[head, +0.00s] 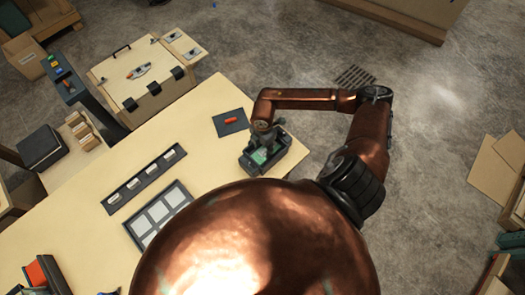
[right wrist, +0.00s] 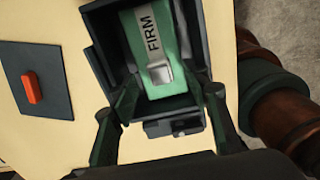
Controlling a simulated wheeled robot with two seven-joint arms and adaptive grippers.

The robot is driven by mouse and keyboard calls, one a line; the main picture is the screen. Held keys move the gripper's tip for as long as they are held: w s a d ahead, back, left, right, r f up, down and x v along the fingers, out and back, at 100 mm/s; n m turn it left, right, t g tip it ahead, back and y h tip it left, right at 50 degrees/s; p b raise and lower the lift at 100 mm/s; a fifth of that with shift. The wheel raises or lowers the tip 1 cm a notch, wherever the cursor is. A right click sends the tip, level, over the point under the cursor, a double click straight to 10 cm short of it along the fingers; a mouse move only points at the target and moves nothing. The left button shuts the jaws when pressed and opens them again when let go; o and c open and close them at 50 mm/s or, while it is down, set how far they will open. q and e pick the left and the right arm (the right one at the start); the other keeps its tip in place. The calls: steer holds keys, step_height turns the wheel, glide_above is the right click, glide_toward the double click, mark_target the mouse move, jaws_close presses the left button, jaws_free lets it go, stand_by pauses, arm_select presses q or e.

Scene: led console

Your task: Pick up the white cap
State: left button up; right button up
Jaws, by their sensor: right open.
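My right gripper (head: 265,142) is over a dark open box (head: 247,161) near the table's right end. In the right wrist view its two fingers (right wrist: 170,95) are spread apart, one on each side of a pale grey-white block (right wrist: 160,73). That block sits on a green piece with a grey band marked "FIRM" (right wrist: 154,35) in the box. I cannot tell whether the fingers touch anything. Several small white pieces (head: 151,168) sit in a row on a dark strip on the table. I cannot tell for sure which white piece is the cap. My left gripper is out of view.
A dark pad with a red-orange piece (head: 231,120) lies beside the box. A dark-framed panel of pale squares (head: 126,227) lies near the white row. A wooden case (head: 152,105) stands beyond the table. Bare tabletop (head: 75,232) shows at the left.

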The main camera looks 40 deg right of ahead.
steer(key=shift+f, duration=0.6)
steer(key=shift+c, duration=0.5)
steer(key=c, duration=0.8)
steer(key=shift+r, duration=0.15)
